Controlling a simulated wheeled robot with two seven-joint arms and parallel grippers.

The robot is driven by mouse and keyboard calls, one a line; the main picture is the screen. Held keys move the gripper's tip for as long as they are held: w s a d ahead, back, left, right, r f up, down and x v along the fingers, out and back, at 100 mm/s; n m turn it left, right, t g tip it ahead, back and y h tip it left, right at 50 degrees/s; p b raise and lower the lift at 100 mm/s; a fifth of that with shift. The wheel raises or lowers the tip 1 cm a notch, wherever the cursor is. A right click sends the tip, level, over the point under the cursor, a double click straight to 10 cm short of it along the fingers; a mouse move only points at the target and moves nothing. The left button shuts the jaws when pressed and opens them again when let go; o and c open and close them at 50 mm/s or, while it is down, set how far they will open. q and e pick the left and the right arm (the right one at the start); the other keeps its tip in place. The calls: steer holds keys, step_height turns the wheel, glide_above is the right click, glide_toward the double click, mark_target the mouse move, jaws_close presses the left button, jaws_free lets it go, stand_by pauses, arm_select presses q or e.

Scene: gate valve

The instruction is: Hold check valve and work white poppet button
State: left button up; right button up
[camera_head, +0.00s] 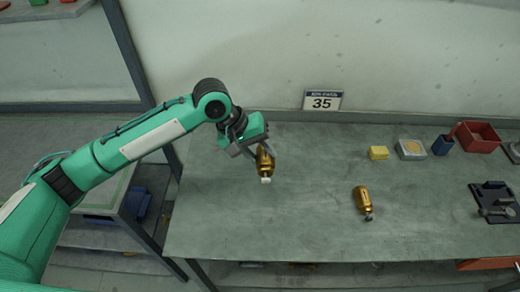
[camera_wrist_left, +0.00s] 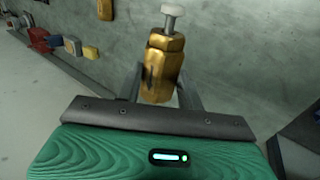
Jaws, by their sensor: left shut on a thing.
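A brass check valve (camera_head: 265,160) with a white poppet button (camera_head: 266,180) at its lower end is in my left gripper (camera_head: 262,150). The jaws are shut on its body, and it hangs over the left part of the table. In the left wrist view the valve (camera_wrist_left: 162,68) sits between the two fingers, with the pale button (camera_wrist_left: 173,10) sticking out of its far end. A second brass valve (camera_head: 362,199) with a dark end lies on the table to the right, apart from the gripper. My right gripper is not in view.
The grey table (camera_head: 230,220) is clear around the held valve. At the back right are a yellow block (camera_head: 378,153), a light tray (camera_head: 411,149), a blue container (camera_head: 442,145) and a red bin (camera_head: 479,136). A dark fixture (camera_head: 496,203) stands at the right edge. A sign (camera_head: 322,101) reads 35.

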mark_target(260, 162)
arm_select(q)
steer(key=shift+f, duration=0.85)
steer(key=shift+f+b, duration=0.3)
steer(key=shift+f, duration=0.9)
steer(key=shift+f, duration=1.2)
steer(key=shift+f+b, duration=0.45)
steer(key=shift+f, duration=1)
steer(key=shift+f+b, duration=0.65)
steer(key=shift+f, duration=2.35)
